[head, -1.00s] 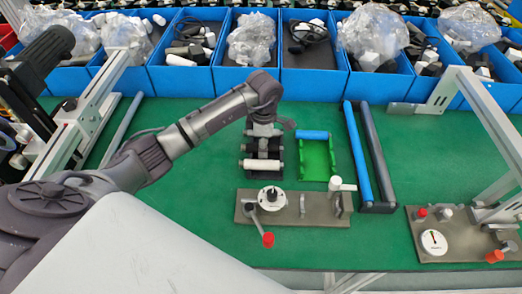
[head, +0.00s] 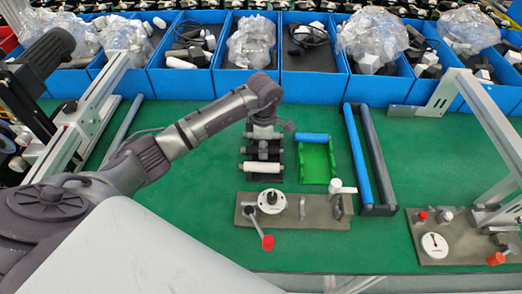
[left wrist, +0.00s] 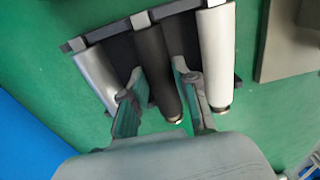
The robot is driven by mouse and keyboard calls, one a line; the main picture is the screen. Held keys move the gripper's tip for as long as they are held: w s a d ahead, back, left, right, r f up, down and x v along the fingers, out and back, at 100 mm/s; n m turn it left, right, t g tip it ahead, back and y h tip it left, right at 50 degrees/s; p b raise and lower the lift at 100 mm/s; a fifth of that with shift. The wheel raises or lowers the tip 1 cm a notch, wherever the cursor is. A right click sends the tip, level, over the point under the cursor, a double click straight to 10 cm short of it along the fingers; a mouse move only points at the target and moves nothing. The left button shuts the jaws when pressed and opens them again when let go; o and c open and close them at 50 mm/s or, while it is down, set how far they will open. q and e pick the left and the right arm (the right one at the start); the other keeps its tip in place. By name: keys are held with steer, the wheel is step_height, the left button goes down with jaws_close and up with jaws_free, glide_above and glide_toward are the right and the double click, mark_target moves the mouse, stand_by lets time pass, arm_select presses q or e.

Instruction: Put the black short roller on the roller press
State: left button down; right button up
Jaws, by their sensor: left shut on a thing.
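The black short roller (left wrist: 158,75) lies in a dark rack (left wrist: 75,45), between a grey roller (left wrist: 98,75) and a white roller (left wrist: 217,55). In the left wrist view my left gripper (left wrist: 160,82) is shut on the black roller, one finger on each side. In the head view my left gripper (head: 264,138) reaches down over the rack and hides part of it; the white roller (head: 258,166) shows at the rack's near side. A grey plate with a white dial and a red-knobbed lever, apparently the roller press (head: 325,207), is just in front. My right gripper is not in view.
A green tray (head: 315,163) with a blue roller (head: 311,137) stands right of the rack. Long blue (head: 357,155) and dark (head: 376,155) rollers lie farther right. A second dial fixture (head: 450,243) is at right. Blue bins (head: 247,82) line the back.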

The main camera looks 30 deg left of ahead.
arm_select(q)
steer(key=shift+r+p, duration=1.3)
steer(key=shift+r, duration=0.95)
